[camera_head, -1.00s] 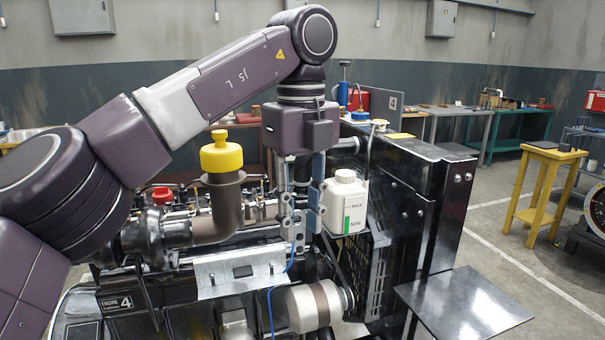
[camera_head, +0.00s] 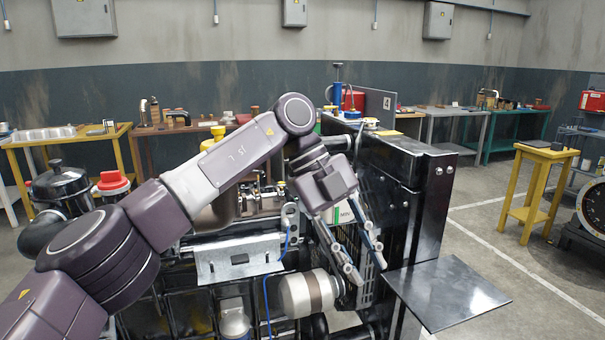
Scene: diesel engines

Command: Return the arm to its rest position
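My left arm reaches in from the left over the diesel engine. My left gripper (camera_head: 367,274) points down and to the right, in front of the radiator side of the engine. Its two slim grey fingers are spread apart, with nothing seen between them. The white coolant bottle (camera_head: 343,213) is largely hidden behind the gripper; whether they touch cannot be told. The yellow cap (camera_head: 214,135) on the engine shows partly behind my arm. My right gripper is not in view.
A black flat plate (camera_head: 447,293) juts out at the engine's right. The tall black radiator frame (camera_head: 430,210) stands close beside the gripper. A red cap (camera_head: 112,181) is near my arm on the left. A yellow stand (camera_head: 540,180) and open floor lie to the right.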

